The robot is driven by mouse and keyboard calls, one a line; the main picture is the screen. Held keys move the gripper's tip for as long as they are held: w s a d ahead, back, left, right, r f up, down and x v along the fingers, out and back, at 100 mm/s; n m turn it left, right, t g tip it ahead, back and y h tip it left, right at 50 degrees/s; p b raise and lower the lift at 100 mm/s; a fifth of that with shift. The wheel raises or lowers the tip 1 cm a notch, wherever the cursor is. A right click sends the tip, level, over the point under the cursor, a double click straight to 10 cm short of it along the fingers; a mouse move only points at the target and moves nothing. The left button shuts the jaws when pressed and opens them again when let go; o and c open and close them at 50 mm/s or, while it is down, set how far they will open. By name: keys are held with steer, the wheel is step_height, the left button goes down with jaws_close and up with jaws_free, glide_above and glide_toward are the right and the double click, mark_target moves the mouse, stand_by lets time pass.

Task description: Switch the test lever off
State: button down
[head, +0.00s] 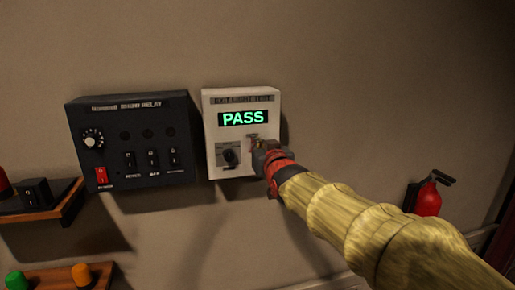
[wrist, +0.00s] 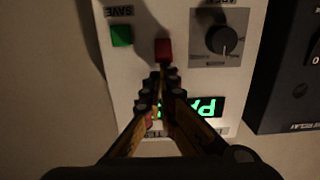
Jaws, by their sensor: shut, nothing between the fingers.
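The white exit light test box (head: 212,130) hangs on the wall, with a lit green PASS display (head: 243,118). In the wrist view, which shows the box upside down, a small red piece (wrist: 163,48), seemingly the test lever's handle, sits between a green button (wrist: 121,36) marked SAVE and a dark knob (wrist: 222,40). My gripper (head: 258,143) is shut and empty at the box's lower right. Its fingertips (wrist: 165,72) are close to the red piece; I cannot tell if they touch. The head view mostly hides the lever, and its position is unclear.
A black relay box (head: 120,110) with a dial and several switches hangs just left of the white box. Wooden shelves (head: 62,208) are at the lower left. A red fire extinguisher (head: 428,200) is at the right. The wall above is clear.

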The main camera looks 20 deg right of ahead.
steer(key=shift+f+b, duration=0.25)
steer(key=shift+b, duration=0.05)
steer(key=t+b, duration=0.1)
steer(key=b, duration=0.6)
steer(key=s+f+t+b, duration=0.1)
steer(key=t+b, duration=0.1)
steer(key=b, duration=0.5)
steer(key=f+t+b, duration=0.1)
steer(key=t+b, duration=0.1)
steer(key=b, duration=0.5)
steer(key=shift+s+f, duration=0.1)
steer(key=shift+s, duration=0.2)
steer(key=shift+f, duration=0.1)
